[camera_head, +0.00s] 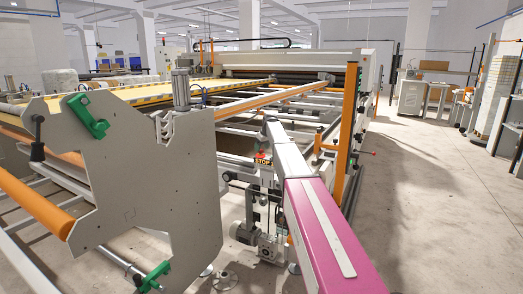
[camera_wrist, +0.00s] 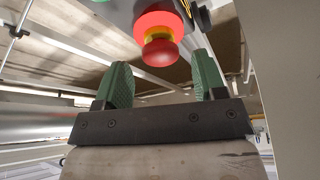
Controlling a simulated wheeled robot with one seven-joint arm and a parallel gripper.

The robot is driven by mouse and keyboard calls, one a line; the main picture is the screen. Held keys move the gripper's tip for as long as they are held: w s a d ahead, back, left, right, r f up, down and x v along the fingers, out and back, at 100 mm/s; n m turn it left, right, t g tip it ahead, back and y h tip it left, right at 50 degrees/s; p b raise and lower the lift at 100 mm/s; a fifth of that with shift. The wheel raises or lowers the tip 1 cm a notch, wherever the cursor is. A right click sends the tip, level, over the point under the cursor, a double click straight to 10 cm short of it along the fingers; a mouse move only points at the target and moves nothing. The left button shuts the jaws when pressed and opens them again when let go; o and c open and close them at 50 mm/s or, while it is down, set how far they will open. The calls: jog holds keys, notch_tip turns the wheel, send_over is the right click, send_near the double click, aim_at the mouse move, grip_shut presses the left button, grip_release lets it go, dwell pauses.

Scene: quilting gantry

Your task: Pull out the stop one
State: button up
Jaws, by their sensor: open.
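The stop button shows in the wrist view as a round red knob (camera_wrist: 160,53), with a yellow ring and a wider red disc behind it, on a dark grey housing (camera_wrist: 121,13). My gripper (camera_wrist: 161,72) is open and empty. Its two green ridged fingers are apart, one on each side below the knob, and the knob lies in line with the gap, just beyond or near the fingertips. I see no clear contact. In the head view the small red button (camera_head: 263,154) sits above a yellow and black STOP label (camera_head: 263,161). My gripper is not clearly visible there.
A large grey side plate (camera_head: 160,175) with green handles stands left of the button. An orange post (camera_head: 347,120) stands behind. Open floor (camera_head: 430,200) lies at the right.

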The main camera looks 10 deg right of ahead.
jog(key=shift+x, duration=0.75)
jog(key=c, duration=1)
jog(key=shift+r, duration=0.95)
jog(key=o, duration=1)
jog(key=v, duration=1)
jog(key=shift+r, duration=0.35)
jog(key=shift+s+d, duration=0.1)
jog(key=shift+s, duration=0.1)
